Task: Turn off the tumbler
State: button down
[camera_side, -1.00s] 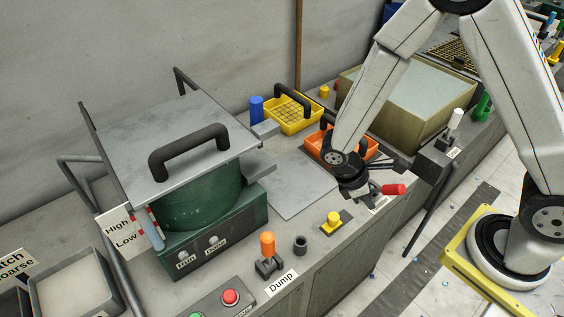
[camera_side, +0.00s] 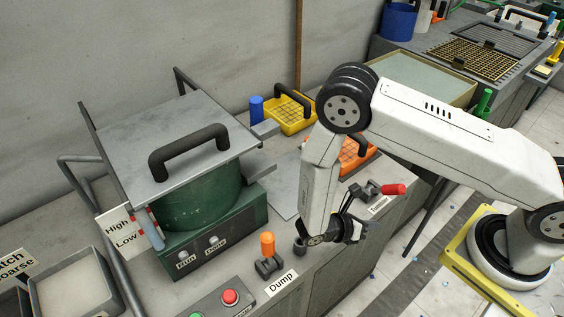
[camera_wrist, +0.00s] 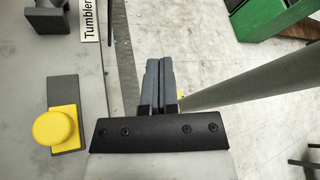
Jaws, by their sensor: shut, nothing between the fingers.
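A lever with a red handle (camera_side: 393,190) stands on a dark bracket (camera_side: 368,188) at the bench's front edge in the side view. Its handle points out to the right. A label reading "Tumbler" (camera_wrist: 88,20) shows in the wrist view beside a dark block (camera_wrist: 47,20), with no red handle in view there. My gripper (camera_side: 362,229) is shut and empty, low at the bench's front edge, nearer the camera than the red lever. In the wrist view its fingertips (camera_wrist: 158,64) are together above the gap beyond the edge.
A yellow knob (camera_wrist: 55,127) on a grey plate lies left of my gripper; my arm hides it in the side view. An orange-handled lever (camera_side: 267,244) by the "Dump" label and a green drum (camera_side: 200,204) stand left.

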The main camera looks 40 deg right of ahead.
aim_at(392, 191)
jog(key=f+n+t+h, duration=0.1)
jog(key=f+n, duration=0.1)
jog(key=f+n+t+h, duration=0.1)
jog(key=n+t+h, duration=0.1)
jog(key=s+d+f+n+t+h, duration=0.1)
jog(key=f+n+h, duration=0.1)
jog(key=n, duration=0.1)
jog(key=shift+s+d+f+t, duration=0.1)
jog(key=shift+f+t, duration=0.2)
jog(key=shift+d, duration=0.1)
jog(key=w+d+r, duration=0.1)
jog(key=d, duration=0.4)
jog(key=w+d+r, duration=0.1)
jog(key=d, duration=0.4)
jog(key=shift+w+d+r, duration=0.3)
jog(key=shift+d+r, duration=0.05)
jog(key=shift+d, duration=0.05)
dwell(0.5)
